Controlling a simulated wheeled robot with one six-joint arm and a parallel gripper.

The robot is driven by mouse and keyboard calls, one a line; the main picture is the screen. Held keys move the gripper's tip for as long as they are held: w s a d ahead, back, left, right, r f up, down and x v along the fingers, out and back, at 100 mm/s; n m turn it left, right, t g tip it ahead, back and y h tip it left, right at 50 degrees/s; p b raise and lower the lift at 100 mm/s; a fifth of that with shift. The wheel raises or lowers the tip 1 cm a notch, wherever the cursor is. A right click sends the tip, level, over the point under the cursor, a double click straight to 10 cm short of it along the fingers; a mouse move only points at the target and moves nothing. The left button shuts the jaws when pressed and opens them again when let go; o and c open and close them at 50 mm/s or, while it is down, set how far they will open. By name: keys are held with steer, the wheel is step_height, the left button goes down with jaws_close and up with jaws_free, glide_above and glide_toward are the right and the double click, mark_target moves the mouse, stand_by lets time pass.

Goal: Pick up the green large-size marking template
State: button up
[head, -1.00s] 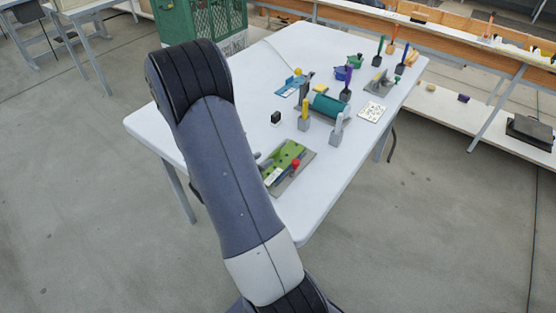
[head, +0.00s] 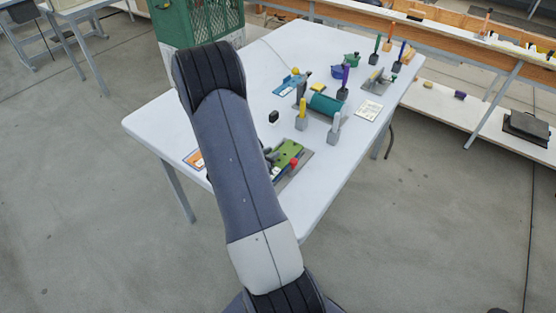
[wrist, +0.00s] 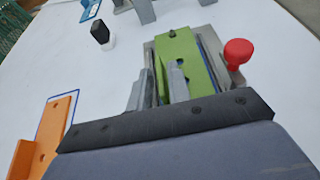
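The green marking template (wrist: 181,47) lies flat on a grey base plate (wrist: 212,42) in the wrist view. A red round knob (wrist: 238,52) stands at its right side. My gripper (wrist: 158,88) reaches in from the bottom of the wrist view. Its two grey fingers are apart, one beside the template's left edge and one over the green surface. I cannot tell whether they touch it. In the head view, the template (head: 288,151) is partly hidden behind my arm, near the table's front edge.
On the white table (head: 165,122), an orange piece (head: 194,159) lies left of my arm; it shows in the wrist view as an orange bracket (wrist: 48,140). A small black block (head: 273,117), a teal roller (head: 325,104) and several upright tools stand beyond the template.

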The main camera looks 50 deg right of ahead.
jaws_close()
